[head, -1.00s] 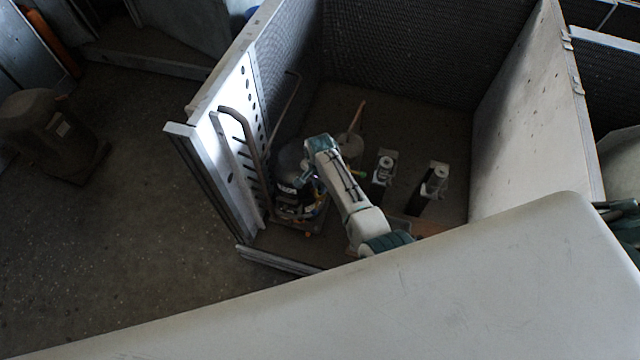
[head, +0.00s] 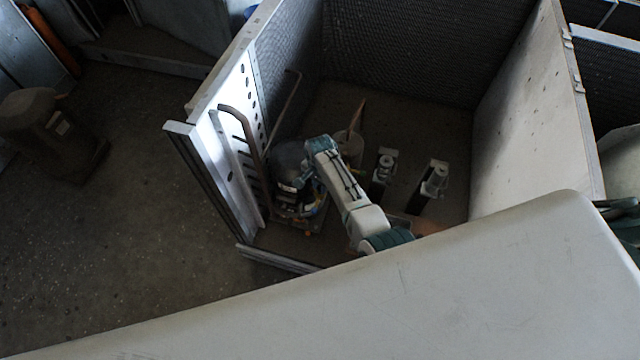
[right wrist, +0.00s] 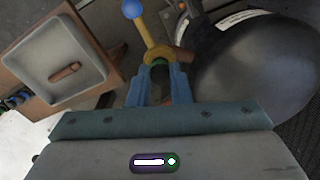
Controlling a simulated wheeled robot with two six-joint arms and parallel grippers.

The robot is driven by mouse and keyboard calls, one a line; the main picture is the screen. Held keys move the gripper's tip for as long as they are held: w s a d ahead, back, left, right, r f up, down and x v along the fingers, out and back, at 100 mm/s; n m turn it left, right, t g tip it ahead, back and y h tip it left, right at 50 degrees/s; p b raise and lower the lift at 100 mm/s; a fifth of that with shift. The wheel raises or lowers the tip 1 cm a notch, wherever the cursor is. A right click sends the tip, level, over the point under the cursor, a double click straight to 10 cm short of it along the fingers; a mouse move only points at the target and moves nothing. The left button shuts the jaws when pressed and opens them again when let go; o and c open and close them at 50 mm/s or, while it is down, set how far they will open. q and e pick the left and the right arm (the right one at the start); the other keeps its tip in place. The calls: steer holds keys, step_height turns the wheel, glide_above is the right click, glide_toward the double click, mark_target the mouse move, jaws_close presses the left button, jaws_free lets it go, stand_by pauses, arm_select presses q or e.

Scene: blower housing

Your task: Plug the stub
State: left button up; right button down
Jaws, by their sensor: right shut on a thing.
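My right gripper (head: 305,174) reaches down beside the black domed compressor (head: 288,158). A yellow brass fitting (right wrist: 158,48) with a stem and blue ball end (right wrist: 133,9) lies just beyond the fingertips. I cannot tell whether the held piece touches it or sits in a stub. The black dome (right wrist: 265,70) fills the right of the wrist view. My left gripper is not in view.
A square tray (right wrist: 112,75) in the wrist view holds a small copper-brown piece (right wrist: 65,71). Metal housing walls (head: 535,100) enclose the work space. Two upright grey units (head: 434,180) stand right of my arm. A pale round container (head: 350,148) stands behind it.

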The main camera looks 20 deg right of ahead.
stand_by(0.4)
steer(key=c, duration=0.8)
jaws_free()
steer(key=shift+o, duration=0.2)
steer(key=shift+r, duration=0.15)
step_height(320, 180, up, 7)
steer(key=p, duration=0.7)
